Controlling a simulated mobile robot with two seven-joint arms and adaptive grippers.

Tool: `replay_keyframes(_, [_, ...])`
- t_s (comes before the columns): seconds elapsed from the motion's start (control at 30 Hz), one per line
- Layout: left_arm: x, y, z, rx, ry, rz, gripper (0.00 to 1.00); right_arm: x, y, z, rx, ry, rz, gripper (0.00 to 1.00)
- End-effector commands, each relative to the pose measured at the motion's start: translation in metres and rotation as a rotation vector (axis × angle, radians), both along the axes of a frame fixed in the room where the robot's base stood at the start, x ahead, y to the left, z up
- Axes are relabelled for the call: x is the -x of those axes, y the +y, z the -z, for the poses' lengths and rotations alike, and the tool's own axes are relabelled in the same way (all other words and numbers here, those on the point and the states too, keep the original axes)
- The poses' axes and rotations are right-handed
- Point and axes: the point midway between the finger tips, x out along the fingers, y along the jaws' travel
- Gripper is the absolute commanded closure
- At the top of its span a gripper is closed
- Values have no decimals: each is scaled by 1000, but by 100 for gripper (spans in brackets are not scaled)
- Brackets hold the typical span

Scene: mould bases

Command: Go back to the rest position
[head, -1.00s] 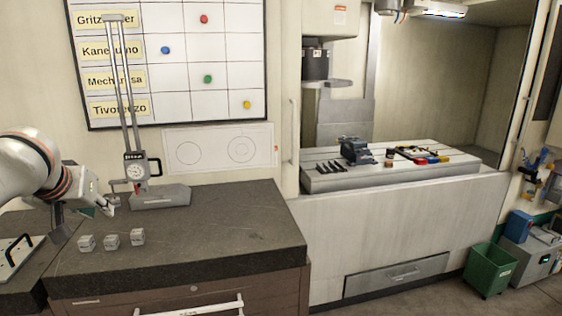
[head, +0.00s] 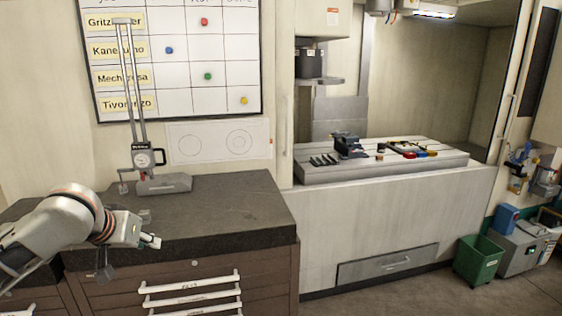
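My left arm comes in from the lower left. Its gripper (head: 151,241) is at the front left edge of the dark worktop (head: 225,205), pointing right. The fingertips are small and seen from the side, so I cannot tell whether they are open or shut. No held object is clear in it. The other blocks are mostly hidden by my arm. My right gripper is not in view.
A height gauge (head: 142,158) stands at the back of the worktop. Drawers with white handles (head: 192,286) are below it. To the right is a machine table (head: 400,168) with a vise (head: 347,146) and small parts. A green bin (head: 478,260) stands on the floor at the right.

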Motion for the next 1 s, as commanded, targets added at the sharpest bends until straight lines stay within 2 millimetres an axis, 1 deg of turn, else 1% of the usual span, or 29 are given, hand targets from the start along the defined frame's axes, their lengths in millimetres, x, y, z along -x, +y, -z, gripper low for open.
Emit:
replay_keyframes(0.03, [1,-16,24,22,11,36,78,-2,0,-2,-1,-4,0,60])
replay_keyframes(0.17, [4,-53,76,70,-1,124,78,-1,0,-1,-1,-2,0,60])
replay_keyframes(0.2, [6,-63,91,85,-7,148,78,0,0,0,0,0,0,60])
replay_keyframes(0.37, [21,-97,151,133,-44,223,78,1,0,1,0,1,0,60])
replay_keyframes(0.4, [27,-104,166,143,-55,236,78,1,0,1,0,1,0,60])
replay_keyframes(0.5, [43,-118,201,157,-85,260,78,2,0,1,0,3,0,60])
replay_keyframes(0.67, [78,-129,257,152,-132,278,78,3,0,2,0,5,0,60])
replay_keyframes(0.7, [88,-131,270,146,-143,280,78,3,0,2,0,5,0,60])
replay_keyframes(0.77, [106,-131,290,129,-157,280,78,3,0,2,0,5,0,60])
replay_keyframes(0.87, [139,-129,322,91,-177,278,78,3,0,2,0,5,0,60])
replay_keyframes(0.9, [153,-127,334,71,-183,277,78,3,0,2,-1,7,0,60])
replay_keyframes(0.97, [177,-123,351,37,-190,276,78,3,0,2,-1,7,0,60])
replay_keyframes(1.0, [193,-121,362,14,-192,276,78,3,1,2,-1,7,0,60])
